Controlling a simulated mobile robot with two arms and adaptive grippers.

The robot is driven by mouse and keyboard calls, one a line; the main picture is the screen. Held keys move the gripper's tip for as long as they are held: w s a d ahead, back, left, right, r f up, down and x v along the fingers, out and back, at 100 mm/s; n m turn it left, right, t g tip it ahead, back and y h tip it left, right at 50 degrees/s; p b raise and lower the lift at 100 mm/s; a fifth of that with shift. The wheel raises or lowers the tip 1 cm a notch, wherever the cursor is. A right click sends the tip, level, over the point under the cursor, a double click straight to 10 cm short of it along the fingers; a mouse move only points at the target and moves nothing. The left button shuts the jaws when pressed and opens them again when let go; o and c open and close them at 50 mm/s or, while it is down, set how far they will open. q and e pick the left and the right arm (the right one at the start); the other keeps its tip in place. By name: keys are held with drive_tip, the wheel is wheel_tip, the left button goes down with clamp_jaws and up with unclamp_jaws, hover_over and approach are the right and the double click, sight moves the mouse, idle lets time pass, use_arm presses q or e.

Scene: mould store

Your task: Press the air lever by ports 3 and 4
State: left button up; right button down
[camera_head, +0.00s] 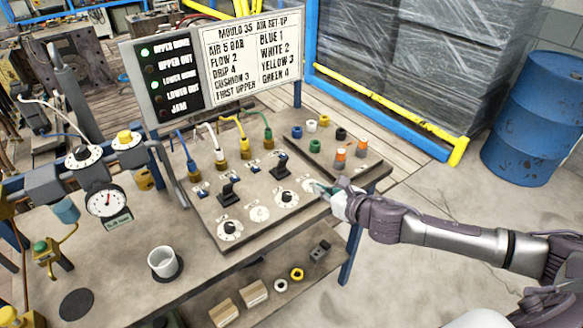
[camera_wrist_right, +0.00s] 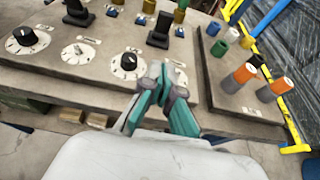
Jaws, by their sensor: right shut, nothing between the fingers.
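The air lever by ports 3 and 4 (camera_head: 281,168) is a black lever on a square base, below the yellow and green hoses on the sloped panel. It shows upright in the right wrist view (camera_wrist_right: 160,30). A similar black lever (camera_head: 228,191) stands to its left, below the blue and white hoses. My right gripper (camera_head: 322,190) is shut and empty over the panel's front right, by the rightmost dial. In the right wrist view its fingertips (camera_wrist_right: 167,75) cover part of that dial, apart from the lever. My left gripper is not in view.
Several dials, one being a black-knobbed dial (camera_head: 287,200), line the panel's front edge. A side plate (camera_head: 345,170) holds coloured caps and orange-topped pieces. The signboard (camera_head: 255,55) stands behind, with green lights at UPPER HOME and LOWER HOME. A white cup (camera_head: 163,262) stands front left.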

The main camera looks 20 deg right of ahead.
idle(0.3)
drive_tip(key=p, duration=0.2)
approach(284, 164)
drive_tip(key=f, duration=0.1)
drive_tip(key=w+f, duration=0.1)
drive_tip(key=f, duration=0.1)
drive_tip(key=shift+w+a+f, duration=0.15)
drive_tip(key=shift+w+f, duration=0.15)
drive_tip(key=shift+f, duration=0.05)
drive_tip(key=shift+w+a+r+p, duration=0.15)
drive_tip(key=shift+w+r+p, duration=0.1)
drive_tip(key=shift+w, duration=0.45)
drive_tip(key=shift+w+a+r+p, duration=0.15)
drive_tip(key=shift+w+p, duration=0.1)
drive_tip(key=shift+w, duration=0.4)
drive_tip(key=shift+w+a+r+p, duration=0.2)
drive_tip(key=shift+w+p, duration=0.05)
drive_tip(key=shift+w, duration=0.45)
